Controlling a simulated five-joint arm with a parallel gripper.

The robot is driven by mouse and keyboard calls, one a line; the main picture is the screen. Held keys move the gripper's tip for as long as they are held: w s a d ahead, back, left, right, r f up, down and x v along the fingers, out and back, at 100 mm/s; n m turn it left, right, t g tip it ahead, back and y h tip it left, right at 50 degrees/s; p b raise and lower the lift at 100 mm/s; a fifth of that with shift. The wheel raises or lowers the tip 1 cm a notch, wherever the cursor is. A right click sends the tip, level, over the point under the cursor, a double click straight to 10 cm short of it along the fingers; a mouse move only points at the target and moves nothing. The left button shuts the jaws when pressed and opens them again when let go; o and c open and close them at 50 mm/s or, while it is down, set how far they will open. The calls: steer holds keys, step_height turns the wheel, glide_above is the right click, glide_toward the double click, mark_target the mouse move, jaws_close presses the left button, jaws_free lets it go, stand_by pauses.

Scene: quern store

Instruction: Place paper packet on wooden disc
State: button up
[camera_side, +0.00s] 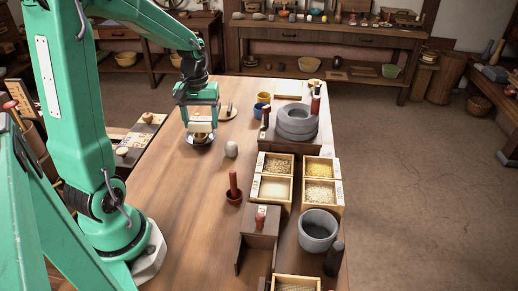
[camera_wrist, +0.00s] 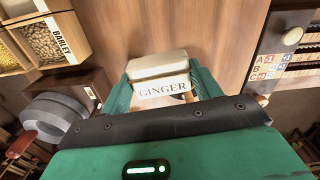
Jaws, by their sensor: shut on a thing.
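A cream paper packet labelled GINGER (camera_wrist: 160,82) is held between the jaws of my gripper (camera_side: 200,124). It also shows in the side view (camera_side: 201,127), upright between the fingers. Directly below it is a small grey metal dish (camera_side: 191,142) with something brownish in it. I cannot tell whether the packet touches it. A pale round wooden disc (camera_side: 224,115) lies on the table just right of my gripper, with a small dark item on or beside it. My gripper hides part of the disc area.
A grey egg-shaped stone (camera_side: 231,149) stands in front of my gripper. The table's left-middle (camera_side: 185,210) is clear.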

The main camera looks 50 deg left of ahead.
steer(key=w+a+r, duration=0.1)
steer(key=w+a, duration=0.1)
steer(key=w, duration=0.4)
steer(key=w+a, duration=0.3)
steer(key=w, duration=0.3)
steer(key=w+a+r+m, duration=0.1)
steer(key=w+a, duration=0.1)
steer(key=w, duration=0.5)
steer(key=shift+a+r, duration=0.3)
steer(key=shift+a, duration=0.05)
glide_toward(222, 116)
steer(key=shift+f, duration=1.3)
steer(key=shift+f, duration=0.6)
steer(key=o, duration=1)
steer(key=shift+r, duration=0.15)
step_height(222, 116, up, 13)
steer(key=shift+f, duration=0.1)
